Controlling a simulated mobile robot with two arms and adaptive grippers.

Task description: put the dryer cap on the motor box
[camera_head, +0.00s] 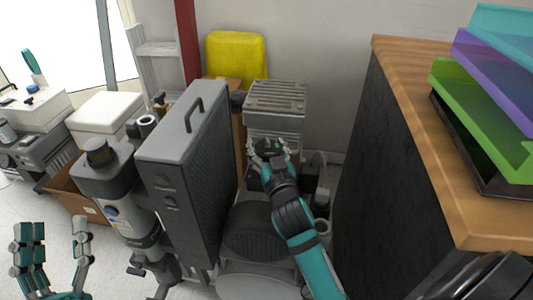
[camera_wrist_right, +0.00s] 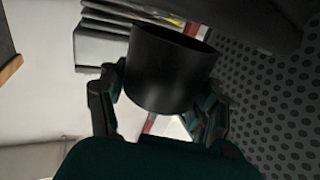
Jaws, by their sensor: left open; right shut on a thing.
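My right gripper (camera_head: 268,150) is shut on the dryer cap (camera_wrist_right: 168,68), a black, cup-like cylinder that sits between both fingers in the right wrist view. In the head view the cap is mostly hidden by the hand. The motor box (camera_head: 275,98), which I take to be the grey box with a slatted top, stands just behind the right gripper against the wall. The cap appears in front of the box, below its top; whether they touch I cannot tell. My left gripper (camera_head: 56,258) is open and empty at the lower left, over the floor.
A tall dark-grey panel unit (camera_head: 188,178) with a handle stands left of the right gripper, close by. A grey cylinder (camera_head: 110,178) stands further left. A dark cabinet with a wooden top (camera_head: 420,115) bounds the right side. A yellow container (camera_head: 236,56) stands behind.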

